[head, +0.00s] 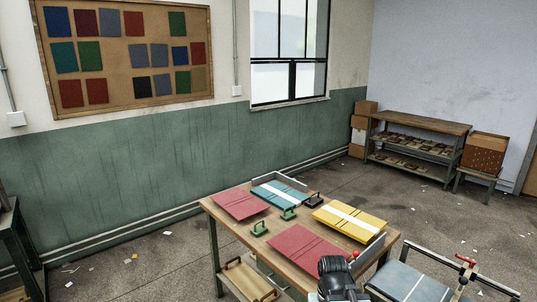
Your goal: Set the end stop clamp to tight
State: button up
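A red-handled fitting (466,262), which looks like the end stop clamp, stands on the rail of a low grey-blue bed (412,283) at the lower right. Its handle lies roughly across the rail; I cannot read whether it is tight or loose. A small red knob (356,253) shows at the right end of the worktable. My gripper (335,272), a dark bulky shape at the bottom, is in front of the table's right front corner, left of the bed and apart from the red-handled fitting. Its fingertips are not clear, so its opening cannot be told.
The wooden worktable (222,222) carries red, teal and yellow covers and small green handled tools (260,228). A shelf rack (420,127) and brown boxes (484,152) stand at the back right. Paper scraps lie on the floor. Open floor lies behind the bed.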

aim_at(472, 263)
jog(key=u, duration=0.5)
jog(key=k, duration=0.65)
jog(key=z, duration=0.95)
jog(key=i, duration=0.8)
